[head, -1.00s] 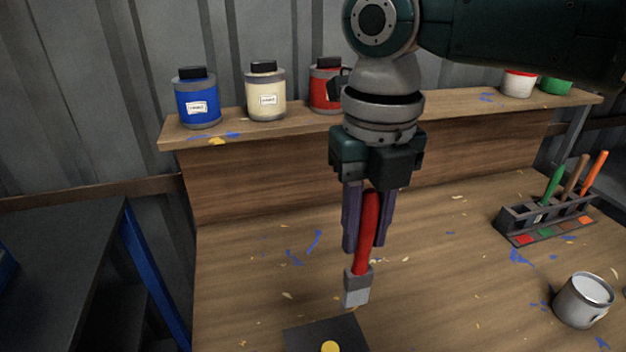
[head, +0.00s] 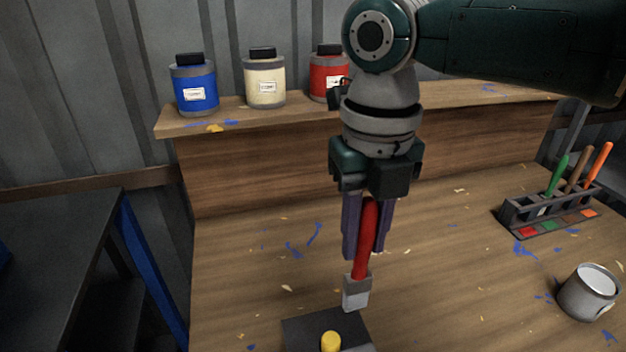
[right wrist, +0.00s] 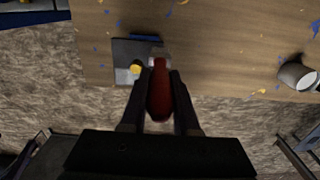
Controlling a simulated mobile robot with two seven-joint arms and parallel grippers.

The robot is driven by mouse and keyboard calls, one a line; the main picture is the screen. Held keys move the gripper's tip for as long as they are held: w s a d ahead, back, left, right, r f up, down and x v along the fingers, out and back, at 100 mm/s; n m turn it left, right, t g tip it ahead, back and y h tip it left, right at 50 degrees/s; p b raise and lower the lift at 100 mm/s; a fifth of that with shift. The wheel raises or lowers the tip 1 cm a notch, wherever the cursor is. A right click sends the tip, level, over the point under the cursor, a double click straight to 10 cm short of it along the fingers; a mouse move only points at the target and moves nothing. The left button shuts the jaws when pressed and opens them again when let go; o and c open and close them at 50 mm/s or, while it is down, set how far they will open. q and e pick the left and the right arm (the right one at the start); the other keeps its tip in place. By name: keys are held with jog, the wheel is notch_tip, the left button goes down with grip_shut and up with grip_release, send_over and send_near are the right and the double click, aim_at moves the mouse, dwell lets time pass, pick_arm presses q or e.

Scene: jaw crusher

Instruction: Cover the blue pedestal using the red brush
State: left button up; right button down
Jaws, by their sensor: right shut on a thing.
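My right gripper (head: 365,225) is shut on the handle of the red brush (head: 366,238). The brush points down, slightly tilted, with its grey ferrule and pale bristles just above a dark block (head: 300,333). A yellow knob (head: 330,341) stands on that block. In the right wrist view the gripper (right wrist: 158,88) holds the brush (right wrist: 160,92), and the dark block (right wrist: 124,52) lies beyond it with a blue strip (right wrist: 140,37) along its far edge. I cannot tell whether this is the blue pedestal. My left gripper is not in view.
Blue (head: 195,88), cream (head: 265,82) and red (head: 325,76) jars stand on the back shelf. A brush rack (head: 545,212) and a metal can (head: 589,292) are on the right of the wooden bench (head: 440,270). The bench middle is clear.

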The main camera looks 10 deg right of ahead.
jog(key=shift+f+b, duration=0.4)
jog(key=shift+f, duration=0.1)
dwell(0.3)
jog(key=shift+a, duration=0.1)
jog(key=shift+a+b, duration=1.4)
jog(key=shift+a, duration=3.3)
jog(key=shift+d+p, duration=2.2)
jog(key=shift+d, duration=2.6)
